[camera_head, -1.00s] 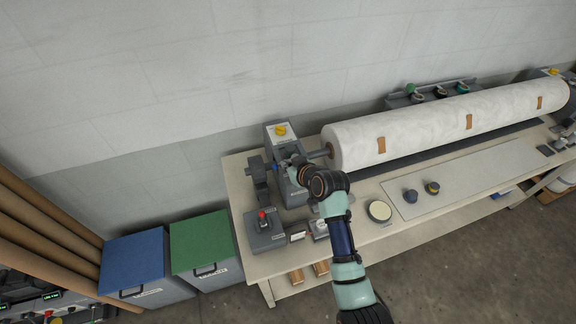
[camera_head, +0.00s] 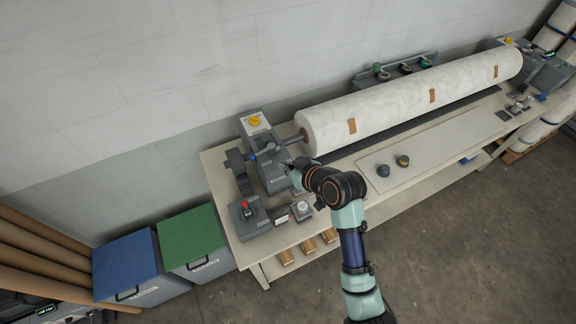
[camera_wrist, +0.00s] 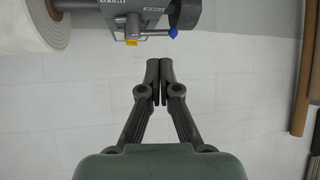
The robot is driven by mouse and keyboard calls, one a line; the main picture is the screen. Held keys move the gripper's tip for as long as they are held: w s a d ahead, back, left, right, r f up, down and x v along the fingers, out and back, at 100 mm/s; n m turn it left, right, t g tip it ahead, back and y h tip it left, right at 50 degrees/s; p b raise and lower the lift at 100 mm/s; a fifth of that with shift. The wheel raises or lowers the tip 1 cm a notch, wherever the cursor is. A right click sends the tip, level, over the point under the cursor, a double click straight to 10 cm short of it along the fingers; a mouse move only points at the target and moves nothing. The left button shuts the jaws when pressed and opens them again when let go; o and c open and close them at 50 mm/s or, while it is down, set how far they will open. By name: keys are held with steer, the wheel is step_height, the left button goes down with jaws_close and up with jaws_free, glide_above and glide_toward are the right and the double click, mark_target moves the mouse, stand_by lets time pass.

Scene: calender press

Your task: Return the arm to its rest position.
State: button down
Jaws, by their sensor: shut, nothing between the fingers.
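My gripper (camera_wrist: 160,82) shows in the wrist view with its two dark fingers together and nothing between them. Behind the fingertips is a pale wall, and a grey machine part with a blue-tipped lever (camera_wrist: 172,32) is at the top. In the head view my arm reaches up from the bottom right over the bench (camera_head: 330,228). Its end is near the grey end unit (camera_head: 262,150) of the roll, and the fingers are hard to make out there. I cannot tell whether it touches anything.
A long white roll (camera_head: 400,105) lies along the bench. A grey box with a red button (camera_head: 248,213) stands at the bench's left end. Green (camera_head: 192,238) and blue (camera_head: 125,266) lidded bins stand to the left. Open floor lies at the lower right.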

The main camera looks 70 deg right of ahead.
steer(key=shift+s+a+r, duration=0.2)
steer(key=shift+s+r, duration=0.05)
steer(key=shift+s, duration=0.05)
steer(key=w+a+r+n+t+y+p, duration=0.1)
steer(key=w+a+r+n+y+p, duration=0.15)
steer(key=w+a+r, duration=0.7)
steer(key=w+a+r+n+t+y+p, duration=0.1)
steer(key=w+a+r+n+p, duration=0.2)
steer(key=a, duration=1.1)
steer(key=a+r+p, duration=0.1)
steer(key=a+r, duration=0.2)
steer(key=a, duration=0.3)
steer(key=s+a+r+t+y+p, duration=0.1)
steer(key=a+r+p, duration=0.1)
steer(key=a, duration=0.4)
steer(key=s+a+r+y+p, duration=0.1)
steer(key=a+r+p, duration=0.1)
steer(key=a+r, duration=0.2)
steer(key=shift+a+r+n, duration=0.25)
steer(key=shift+a+n, duration=0.2)
steer(key=shift+a, duration=0.8)
